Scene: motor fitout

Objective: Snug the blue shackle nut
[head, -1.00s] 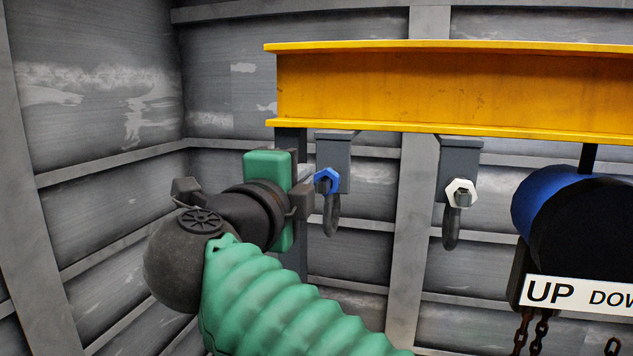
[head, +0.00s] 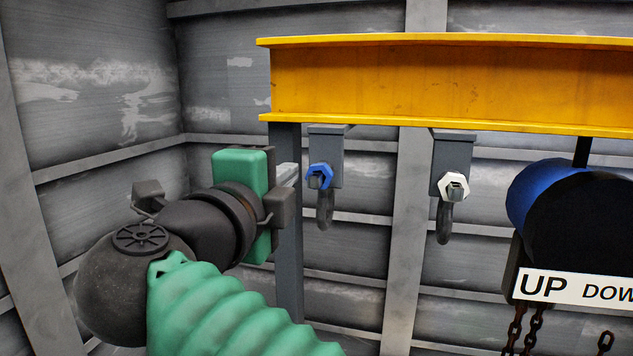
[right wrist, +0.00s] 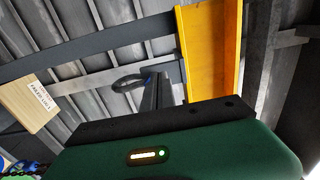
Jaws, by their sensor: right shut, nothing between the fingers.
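The blue shackle nut (head: 320,173) sits on a grey bolt end at the left grey bracket (head: 327,143), under the yellow beam. A dark shackle loop (head: 324,212) hangs below it. My right gripper (head: 289,172) is just left of the blue nut, with a small gap between. Its light grey fingers are shut and empty, pointing toward the bracket. My left gripper is out of view.
A white nut (head: 454,186) sits on the second bracket to the right. The yellow beam (head: 430,85) runs above both. A blue and black hoist (head: 570,215) with an UP/DOWN sign and chains hangs at right. A grey post (head: 288,250) stands behind my gripper. A labelled wooden block (right wrist: 32,102) shows in the wrist view.

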